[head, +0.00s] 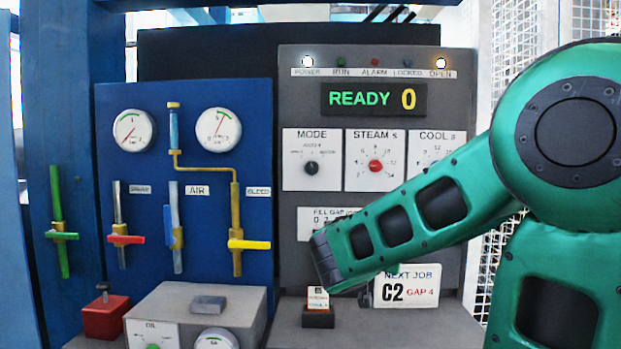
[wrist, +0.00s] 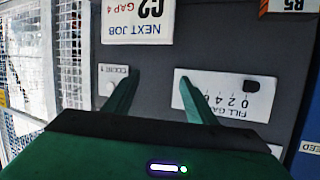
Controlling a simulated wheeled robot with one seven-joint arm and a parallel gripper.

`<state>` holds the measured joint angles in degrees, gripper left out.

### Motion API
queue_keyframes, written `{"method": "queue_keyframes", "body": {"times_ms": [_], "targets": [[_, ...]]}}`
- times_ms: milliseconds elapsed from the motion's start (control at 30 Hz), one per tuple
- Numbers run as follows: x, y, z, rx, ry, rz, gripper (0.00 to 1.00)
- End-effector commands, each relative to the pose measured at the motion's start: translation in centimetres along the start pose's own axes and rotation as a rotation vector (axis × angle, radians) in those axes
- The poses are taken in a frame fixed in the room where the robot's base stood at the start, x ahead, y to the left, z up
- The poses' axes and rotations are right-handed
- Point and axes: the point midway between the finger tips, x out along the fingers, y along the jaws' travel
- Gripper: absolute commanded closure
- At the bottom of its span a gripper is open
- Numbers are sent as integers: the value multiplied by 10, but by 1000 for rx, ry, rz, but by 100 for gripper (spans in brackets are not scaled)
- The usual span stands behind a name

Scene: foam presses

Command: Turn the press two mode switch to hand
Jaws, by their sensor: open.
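The mode switch (head: 311,168) is a small black knob on a white plate marked MODE, on the grey control panel (head: 455,100). Its position labels are too small to read, and I cannot tell which one it points to. In the wrist view, which shows the panel upside down, my gripper (wrist: 155,88) has two green fingers spread apart with nothing between them. They are near the FILL GAP plate (wrist: 225,95). The mode switch does not show there. In the head view my green arm reaches in from the right, ending below the mode plate; its fingers are hidden.
A red steam knob (head: 375,166) sits right of the mode switch, beside the partly covered COOL plate (head: 427,145). The display (head: 373,99) reads READY 0. A NEXT JOB card (head: 407,286) hangs lower. A blue valve panel (head: 205,95) stands left.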

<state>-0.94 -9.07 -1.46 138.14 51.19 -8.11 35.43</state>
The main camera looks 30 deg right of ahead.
Motion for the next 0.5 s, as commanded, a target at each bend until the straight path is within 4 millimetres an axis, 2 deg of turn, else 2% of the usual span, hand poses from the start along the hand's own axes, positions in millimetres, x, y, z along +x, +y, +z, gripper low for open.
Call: {"method": "queue_keyframes", "body": {"times_ms": [33,100,200,333,400,500], "targets": [[-1,-24,-20,9,95,-43,49],[-9,-57,-50,30,232,-112,49],[-28,-101,-83,50,397,-222,49],[-57,-146,-108,61,541,-348,49],[-69,-162,-115,63,589,-397,49],[-79,-174,-121,64,626,-438,49]]}}
